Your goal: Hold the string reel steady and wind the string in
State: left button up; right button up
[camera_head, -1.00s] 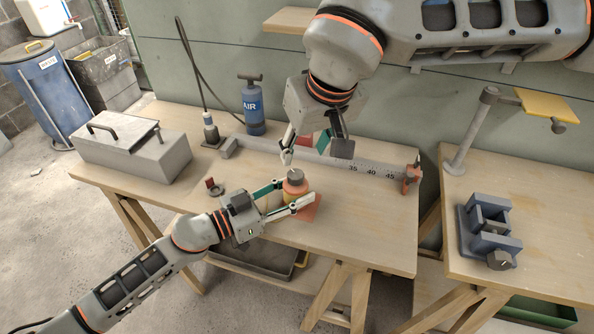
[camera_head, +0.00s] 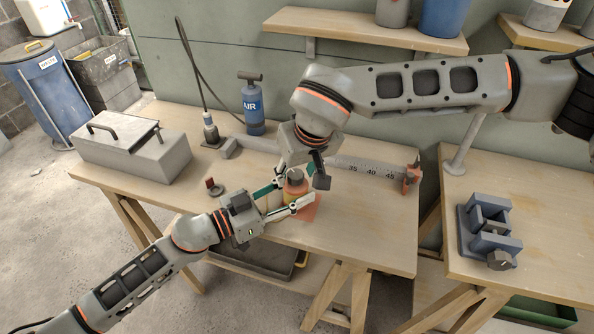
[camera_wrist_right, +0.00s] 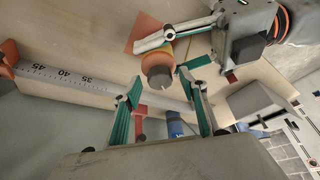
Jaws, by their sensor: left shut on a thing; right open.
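The string reel (camera_head: 295,187), orange with a grey knob (camera_head: 296,174) on top, stands on the table over a flat orange-red piece (camera_head: 312,208). My left gripper (camera_head: 290,198) is shut on the reel, one finger on each side. My right gripper (camera_head: 302,175) is open just above the reel and partly covers it in the head view. In the right wrist view the reel (camera_wrist_right: 156,62) and its knob (camera_wrist_right: 160,82) lie ahead of the open, empty fingers of my right gripper (camera_wrist_right: 158,92).
A long grey scale (camera_head: 370,170) with a red end piece (camera_head: 412,175) lies behind. A blue-grey vise (camera_head: 488,230) sits on the right table.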

jog(key=c, duration=1.1)
jog(key=shift+m, duration=0.3)
jog(key=m+h, duration=0.1)
jog(key=m, duration=0.1)
jog(key=shift+a+m+t, duration=0.15)
jog(key=shift+m+t, duration=0.15)
jog(key=m+h, duration=0.1)
jog(key=m, duration=0.2)
jog(key=shift+a+m+h, duration=0.1)
jog(key=shift+m+h, duration=0.2)
jog(key=m+h, duration=0.1)
jog(key=m, duration=0.2)
jog(key=shift+a+m, duration=0.15)
jog(key=shift+m, duration=0.15)
jog(key=shift+w+m+g+h, duration=0.1)
jog(key=shift+m+g+h, duration=0.65)
jog(key=shift+m, duration=1.05)
